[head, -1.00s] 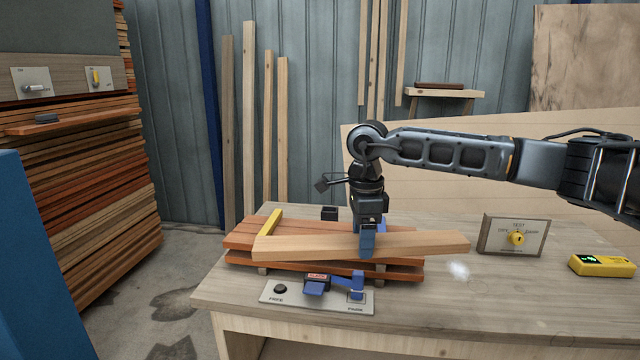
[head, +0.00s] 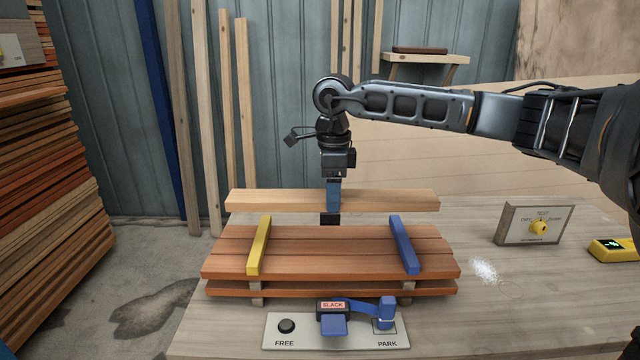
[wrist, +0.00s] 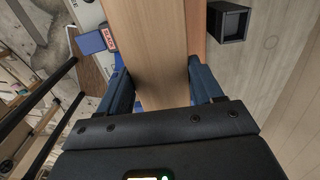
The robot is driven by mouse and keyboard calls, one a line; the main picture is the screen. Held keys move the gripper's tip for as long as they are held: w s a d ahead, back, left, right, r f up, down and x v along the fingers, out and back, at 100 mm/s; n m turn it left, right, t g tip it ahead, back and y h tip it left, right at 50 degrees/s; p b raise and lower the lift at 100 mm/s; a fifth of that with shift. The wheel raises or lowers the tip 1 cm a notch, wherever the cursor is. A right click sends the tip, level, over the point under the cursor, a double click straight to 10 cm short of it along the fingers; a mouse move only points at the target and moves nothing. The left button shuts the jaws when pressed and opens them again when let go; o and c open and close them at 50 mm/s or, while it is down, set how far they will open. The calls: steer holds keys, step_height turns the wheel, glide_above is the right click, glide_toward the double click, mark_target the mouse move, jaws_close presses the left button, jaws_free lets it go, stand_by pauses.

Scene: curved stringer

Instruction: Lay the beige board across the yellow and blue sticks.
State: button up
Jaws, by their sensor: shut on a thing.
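The beige board (head: 275,201) is held level in my gripper (head: 333,200), which is shut on it near its middle. In the wrist view the board (wrist: 152,60) runs between the two blue fingers (wrist: 160,88). In the head view it hangs above and behind the stack of reddish planks, apart from the sticks. The yellow stick (head: 259,247) lies front to back on the left part of the stack. The blue stick (head: 404,246) lies front to back on the right part. Both sticks are bare on top.
The plank stack (head: 330,252) sits on a wooden workbench (head: 510,310). In front is a panel (head: 292,340) marked FREE and PARK, with a blue lever and a SLACK label. A test box (head: 534,224) and yellow meter (head: 614,248) stand right. A dark open box (wrist: 229,22) shows in the wrist view.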

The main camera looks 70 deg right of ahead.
steer(key=shift+f+b, duration=1.4)
steer(key=shift+f, duration=2.4)
steer(key=shift+f+b, duration=0.6)
steer(key=shift+b, duration=0.05)
steer(key=o, duration=1.6)
steer(key=shift+c, duration=0.2)
